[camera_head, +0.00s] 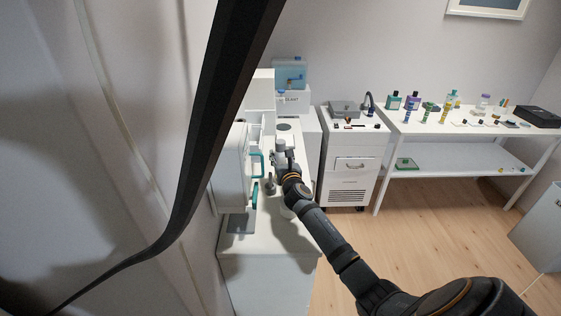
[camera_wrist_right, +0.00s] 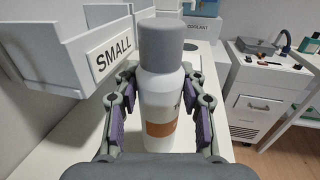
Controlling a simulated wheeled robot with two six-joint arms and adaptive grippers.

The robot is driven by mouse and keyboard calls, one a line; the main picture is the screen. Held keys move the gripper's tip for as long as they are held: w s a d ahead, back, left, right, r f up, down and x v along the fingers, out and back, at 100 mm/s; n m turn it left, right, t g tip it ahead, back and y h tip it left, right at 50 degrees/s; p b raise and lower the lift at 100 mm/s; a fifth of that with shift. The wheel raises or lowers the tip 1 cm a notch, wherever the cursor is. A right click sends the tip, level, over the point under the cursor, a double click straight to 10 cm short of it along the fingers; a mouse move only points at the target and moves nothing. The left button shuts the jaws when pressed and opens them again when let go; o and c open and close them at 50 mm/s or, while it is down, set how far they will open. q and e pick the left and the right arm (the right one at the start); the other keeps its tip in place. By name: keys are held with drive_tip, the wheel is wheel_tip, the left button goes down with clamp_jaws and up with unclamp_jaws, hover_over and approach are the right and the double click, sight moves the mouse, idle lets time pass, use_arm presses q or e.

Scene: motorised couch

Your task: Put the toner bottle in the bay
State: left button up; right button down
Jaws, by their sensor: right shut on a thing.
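The toner bottle (camera_wrist_right: 160,98) is white with a grey cap and a brown label patch. It stands upright between the fingers of my right gripper (camera_wrist_right: 160,85) in the right wrist view. The gripper is shut on it, with one finger pad on each side. In the head view my right gripper (camera_head: 284,164) is over the white counter, beside a white machine (camera_head: 231,165) with teal handles. The bottle's base is partly hidden by the gripper. I cannot clearly make out the bay. My left gripper is not in view.
An open white bin marked SMALL (camera_wrist_right: 88,62) is close at left in the wrist view. A white cabinet (camera_head: 352,168) and a table (camera_head: 460,127) with several bottles stand to the right. The front of the counter (camera_head: 265,240) has bare room.

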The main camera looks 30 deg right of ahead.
sight(282, 148)
drive_tip(key=shift+r, duration=0.1)
drive_tip(key=shift+r, duration=0.35)
wheel_tip(282, 148, up, 3)
drive_tip(key=shift+f+p, duration=0.1)
drive_tip(key=shift+p, duration=0.7)
drive_tip(key=s+a+r, duration=0.7)
drive_tip(key=s+r, duration=0.2)
drive_tip(key=s, duration=0.3)
